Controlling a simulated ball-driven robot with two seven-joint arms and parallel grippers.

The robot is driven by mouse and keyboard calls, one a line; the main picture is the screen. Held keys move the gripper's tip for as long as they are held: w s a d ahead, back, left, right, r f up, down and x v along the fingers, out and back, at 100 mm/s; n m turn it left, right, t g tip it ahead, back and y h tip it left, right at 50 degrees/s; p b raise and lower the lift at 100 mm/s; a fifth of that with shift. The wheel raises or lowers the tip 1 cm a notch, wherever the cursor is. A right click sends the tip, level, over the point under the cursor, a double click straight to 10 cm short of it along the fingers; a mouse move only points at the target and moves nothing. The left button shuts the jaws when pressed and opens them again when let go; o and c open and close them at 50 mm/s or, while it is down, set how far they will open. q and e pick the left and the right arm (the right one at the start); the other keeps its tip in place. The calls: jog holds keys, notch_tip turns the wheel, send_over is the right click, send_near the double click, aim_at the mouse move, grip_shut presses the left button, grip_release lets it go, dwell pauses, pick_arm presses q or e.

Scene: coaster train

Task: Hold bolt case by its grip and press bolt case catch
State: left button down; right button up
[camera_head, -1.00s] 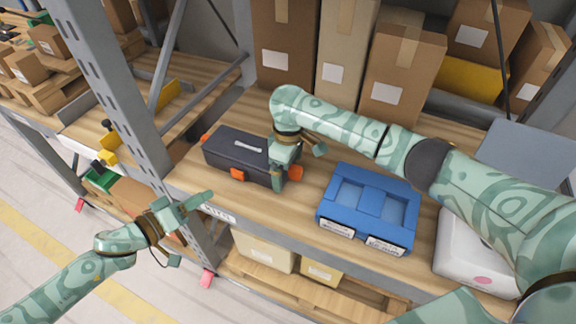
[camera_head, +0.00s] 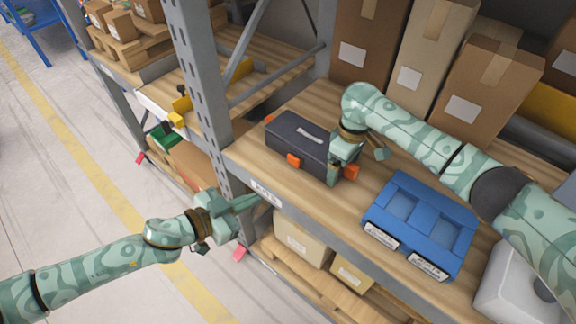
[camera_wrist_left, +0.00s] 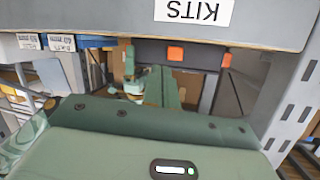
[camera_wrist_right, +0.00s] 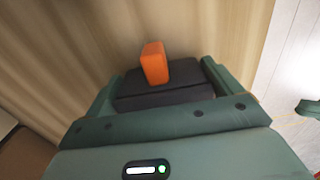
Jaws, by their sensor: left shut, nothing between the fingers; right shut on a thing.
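The bolt case (camera_head: 296,143) is a dark box with a pale label on its lid, standing on the wooden shelf. It has an orange catch (camera_head: 293,160) on its front and orange parts at both ends. My right gripper (camera_head: 335,176) is shut on the case's right end; in the right wrist view a dark block with an orange piece (camera_wrist_right: 154,63) sits between the fingers. My left gripper (camera_head: 270,197) is shut and empty at the shelf's front edge by the KITS label, apart from the case. The left wrist view shows the case (camera_wrist_left: 203,56) beyond the fingers.
A blue bin (camera_head: 420,222) stands on the shelf right of the case. Tall cardboard boxes (camera_head: 365,40) line the back. A grey upright post (camera_head: 203,80) rises left of the case. The shelf edge with its KITS label (camera_wrist_left: 193,11) lies close to my left gripper.

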pick_arm(q)
jog(key=m, duration=0.4)
jog(key=r+m+t+y, duration=0.1)
jog(key=m, duration=0.4)
jog(key=a+r+m+t+y, duration=0.1)
jog(key=m, duration=0.4)
jog(key=shift+w, duration=0.1)
jog(key=shift+d+f, duration=0.1)
send_near(292, 162)
jog(key=x, duration=0.5)
jog(key=shift+w+d+f, duration=0.1)
jog(key=shift+d+f, duration=0.05)
jog(key=shift+f, duration=0.15)
jog(key=shift+w+d, duration=0.35)
jog(key=shift+w, duration=0.1)
